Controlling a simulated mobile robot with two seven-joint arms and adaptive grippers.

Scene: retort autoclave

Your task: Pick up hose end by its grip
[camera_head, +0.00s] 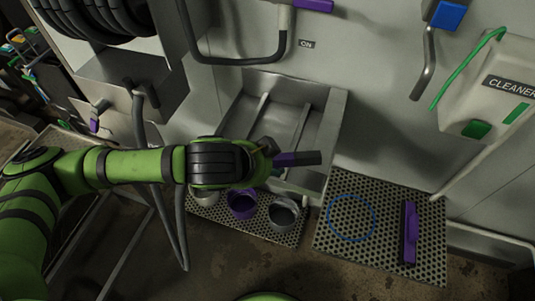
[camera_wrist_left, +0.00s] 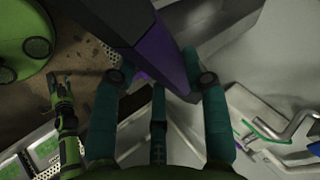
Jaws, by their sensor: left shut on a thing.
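My left gripper (camera_head: 272,154) is shut on the purple grip. My fingers hide part of the grip. A small green and black shape at the left of the wrist view looks like my right gripper (camera_wrist_left: 58,82); its jaws are too small to judge.
The grey trough (camera_head: 338,115) is behind the hose end. Purple and grey cups (camera_head: 242,204) stand below on a perforated mat. A second mat (camera_head: 385,260) holds a blue ring (camera_head: 351,218) and a purple brush (camera_head: 409,233). A cleaner dispenser (camera_head: 490,95) hangs on the right wall.

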